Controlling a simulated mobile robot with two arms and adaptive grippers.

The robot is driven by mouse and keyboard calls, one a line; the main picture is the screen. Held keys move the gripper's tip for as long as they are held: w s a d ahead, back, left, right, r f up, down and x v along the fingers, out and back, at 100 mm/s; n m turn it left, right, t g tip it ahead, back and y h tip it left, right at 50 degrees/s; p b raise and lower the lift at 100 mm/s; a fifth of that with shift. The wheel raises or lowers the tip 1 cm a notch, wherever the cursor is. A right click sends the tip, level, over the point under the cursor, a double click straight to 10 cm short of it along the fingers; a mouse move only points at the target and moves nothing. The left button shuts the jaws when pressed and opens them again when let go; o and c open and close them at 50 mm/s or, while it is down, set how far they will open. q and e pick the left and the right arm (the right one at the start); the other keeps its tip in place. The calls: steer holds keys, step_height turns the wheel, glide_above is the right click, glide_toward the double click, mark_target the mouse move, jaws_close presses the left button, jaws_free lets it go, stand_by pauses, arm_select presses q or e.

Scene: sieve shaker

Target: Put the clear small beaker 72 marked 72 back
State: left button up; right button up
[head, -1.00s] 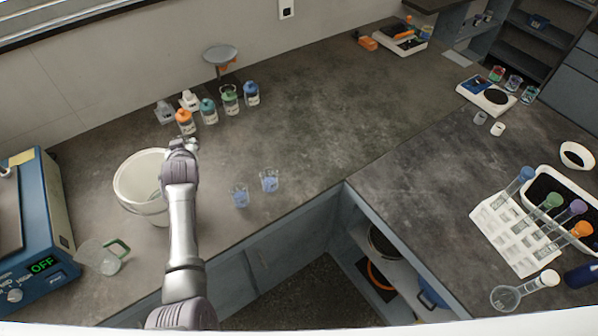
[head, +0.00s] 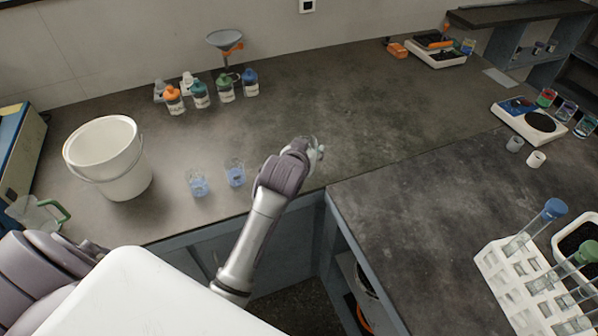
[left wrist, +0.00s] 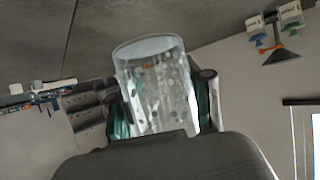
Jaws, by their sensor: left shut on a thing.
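My left gripper (head: 310,148) is shut on a clear small beaker (left wrist: 157,85) and holds it over the bench, right of the two blue-marked beakers. In the left wrist view the beaker stands between the two dark green-edged fingers, its rim toward the top of the picture. In the head view it is mostly hidden by the gripper, and I cannot read its marking. One beaker with blue (head: 198,183) and another beaker with blue (head: 235,173) stand on the bench near its front edge. My right gripper is not in view.
A white bucket (head: 122,185) and a jug with a green handle (head: 40,213) stand at the left. Several capped bottles (head: 226,89) line the back. A balance (head: 515,112) and a tube rack (head: 492,262) are at the right. The middle bench behind my gripper is clear.

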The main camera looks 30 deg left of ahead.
arm_select(q)
steer(key=w+a+f, duration=0.1)
steer(key=a+f, duration=0.1)
steer(key=a, duration=0.1)
steer(key=w+a+f, duration=0.1)
steer(key=a+f, duration=0.1)
steer(key=a, duration=0.2)
steer(key=w+a+f+p, duration=0.1)
steer(key=a+f, duration=0.2)
steer(key=a, duration=0.1)
steer(key=shift+w+a, duration=0.1)
steer(key=shift+w, duration=0.05)
steer(key=shift+f, duration=1.9)
steer(key=shift+f, duration=0.15)
steer(key=o, duration=1.2)
